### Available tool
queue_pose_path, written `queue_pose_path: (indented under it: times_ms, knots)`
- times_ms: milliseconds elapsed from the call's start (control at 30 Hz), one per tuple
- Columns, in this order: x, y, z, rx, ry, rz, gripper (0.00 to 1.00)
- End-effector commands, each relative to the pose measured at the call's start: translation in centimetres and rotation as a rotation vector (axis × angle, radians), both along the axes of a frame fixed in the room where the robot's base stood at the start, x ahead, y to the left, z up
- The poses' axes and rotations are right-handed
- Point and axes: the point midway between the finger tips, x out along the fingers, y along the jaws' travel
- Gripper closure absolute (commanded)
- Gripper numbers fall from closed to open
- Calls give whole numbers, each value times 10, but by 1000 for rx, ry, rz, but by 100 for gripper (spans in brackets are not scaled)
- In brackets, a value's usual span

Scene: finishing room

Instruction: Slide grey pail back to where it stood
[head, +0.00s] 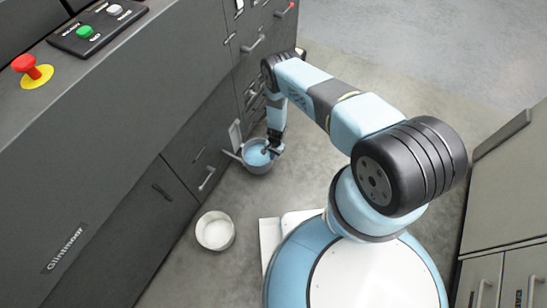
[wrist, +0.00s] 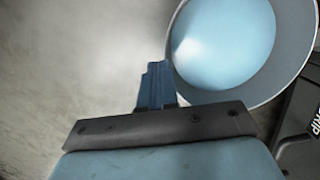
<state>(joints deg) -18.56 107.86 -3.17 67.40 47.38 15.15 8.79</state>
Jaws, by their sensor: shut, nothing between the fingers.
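The grey pail (head: 257,168) stands upright on the floor beside the dark machine front, with light blue showing inside it. In the wrist view the pail (wrist: 296,50) fills the upper right, its grey rim around the blue inside. My gripper (head: 271,150) is low at the pail's right side in the head view. In the wrist view my gripper (wrist: 156,82) has its fingers together, empty, right beside the rim's lower left edge. I cannot tell whether they touch the pail.
A white tub (head: 215,231) stands on the floor nearer to my base. The dark machine (head: 120,170) with handled doors and drawers walls off the left. Beige cabinets (head: 507,190) stand at the right. The concrete floor (head: 325,165) right of the pail is clear.

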Motion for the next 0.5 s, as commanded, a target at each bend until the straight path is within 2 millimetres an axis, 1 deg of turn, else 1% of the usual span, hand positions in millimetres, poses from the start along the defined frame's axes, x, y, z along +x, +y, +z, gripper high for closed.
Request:
queue_pose_path:
  times_ms: [100,167,267,500]
  knots:
    - [-1,-1,1,-1,2,-3,100]
    - [6,-5,1,-1,-1,-2,100]
    - [18,-13,1,0,-1,-1,100]
    - [56,-41,1,0,-1,-1,100]
